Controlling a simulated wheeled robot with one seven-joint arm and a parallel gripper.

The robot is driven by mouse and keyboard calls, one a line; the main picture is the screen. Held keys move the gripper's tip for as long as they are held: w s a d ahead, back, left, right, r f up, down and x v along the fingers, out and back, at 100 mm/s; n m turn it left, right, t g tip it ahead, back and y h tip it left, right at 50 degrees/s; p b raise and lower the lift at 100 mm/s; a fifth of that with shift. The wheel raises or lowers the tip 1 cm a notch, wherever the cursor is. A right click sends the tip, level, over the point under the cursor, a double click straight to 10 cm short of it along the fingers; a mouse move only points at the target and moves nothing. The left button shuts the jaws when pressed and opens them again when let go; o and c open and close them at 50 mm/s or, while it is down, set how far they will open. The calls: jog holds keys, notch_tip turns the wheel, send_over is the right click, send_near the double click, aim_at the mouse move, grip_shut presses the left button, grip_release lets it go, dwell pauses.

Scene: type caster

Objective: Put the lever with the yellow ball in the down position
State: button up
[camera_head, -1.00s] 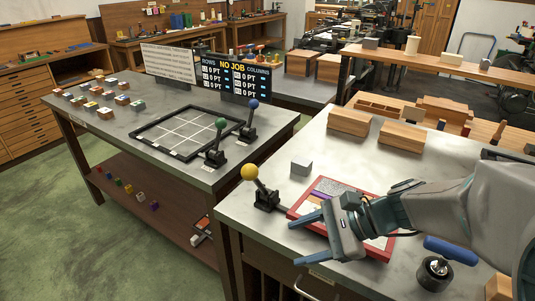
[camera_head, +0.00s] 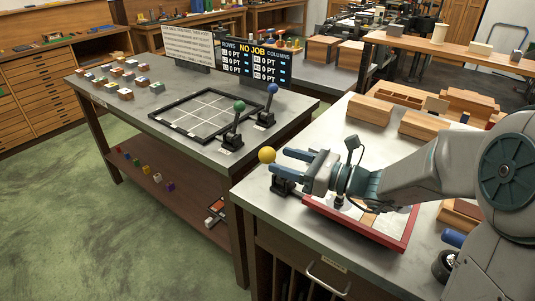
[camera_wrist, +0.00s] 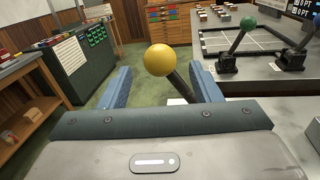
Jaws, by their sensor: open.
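The lever's yellow ball (camera_head: 267,155) stands at the front left of the near table, on a black lever base (camera_head: 284,187) partly hidden by my gripper. In the wrist view the yellow ball (camera_wrist: 160,60) sits at the top of a dark rod (camera_wrist: 182,88) leaning up to the left. My gripper (camera_head: 285,162) is open, its blue fingers pointing left at the lever. In the wrist view the rod shows between the two fingers (camera_wrist: 160,88), with the ball near the level of the fingertips. I cannot tell whether any finger touches it.
A green-ball lever (camera_head: 238,107) and a blue-ball lever (camera_head: 271,90) stand on the other table beside a black grid frame (camera_head: 160,117). A red-edged board (camera_head: 391,240) lies under my arm. Wooden blocks (camera_head: 370,109) stand behind it.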

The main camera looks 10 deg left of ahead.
aim_at(268, 154)
jog(key=x, duration=0.5)
jog(key=shift+a, duration=0.15)
grip_shut()
jog(key=shift+w+r, duration=0.1)
